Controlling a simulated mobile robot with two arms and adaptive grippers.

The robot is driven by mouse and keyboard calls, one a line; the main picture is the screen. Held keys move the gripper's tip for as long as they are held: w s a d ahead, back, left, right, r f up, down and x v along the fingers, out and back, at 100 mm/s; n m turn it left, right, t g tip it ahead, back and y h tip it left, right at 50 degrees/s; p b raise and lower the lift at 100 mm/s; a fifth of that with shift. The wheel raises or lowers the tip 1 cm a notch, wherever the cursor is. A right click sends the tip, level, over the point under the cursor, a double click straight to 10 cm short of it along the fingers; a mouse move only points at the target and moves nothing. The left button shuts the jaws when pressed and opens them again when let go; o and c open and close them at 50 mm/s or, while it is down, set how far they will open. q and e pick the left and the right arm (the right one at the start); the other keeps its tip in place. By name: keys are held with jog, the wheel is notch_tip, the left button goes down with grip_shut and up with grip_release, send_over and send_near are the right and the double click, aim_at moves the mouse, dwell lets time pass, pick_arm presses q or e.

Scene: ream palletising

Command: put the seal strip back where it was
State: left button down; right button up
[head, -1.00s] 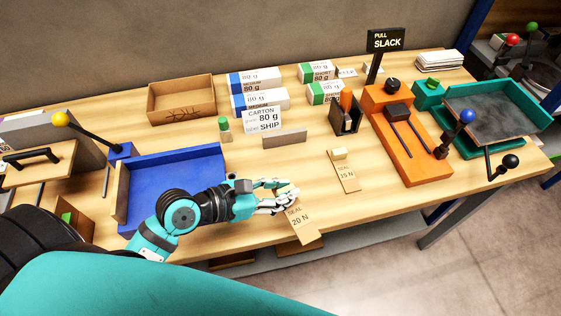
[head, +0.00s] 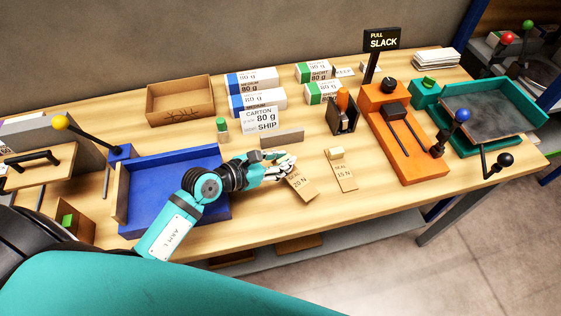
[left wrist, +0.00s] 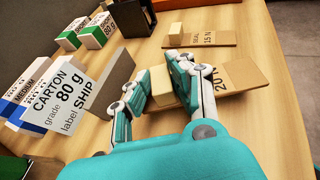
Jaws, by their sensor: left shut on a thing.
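The seal strip marked 20 N (head: 301,187) is a flat tan card with a pale block at one end. My left gripper (head: 287,166) is shut on it near the middle of the table. In the left wrist view the fingers (left wrist: 160,78) stand either side of the pale block, and the strip (left wrist: 240,76) reaches out to the right. I cannot tell whether it touches the table. A second strip marked 15 N (head: 344,178) lies on the table to its right. My right gripper is not in view.
A blue tray (head: 150,210) is at the left. A grey upright plate (head: 283,140) and a CARTON card (head: 261,120) stand behind the gripper. An orange device (head: 405,150) is to the right. Bare tabletop lies between the strips and the plate.

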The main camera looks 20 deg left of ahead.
pick_arm(q)
jog(key=shift+w+a, duration=0.2)
jog(key=shift+w, duration=0.1)
jog(key=f, duration=0.3)
jog(key=shift+w+a, duration=0.15)
jog(key=shift+w, duration=0.1)
jog(key=shift+f, duration=0.3)
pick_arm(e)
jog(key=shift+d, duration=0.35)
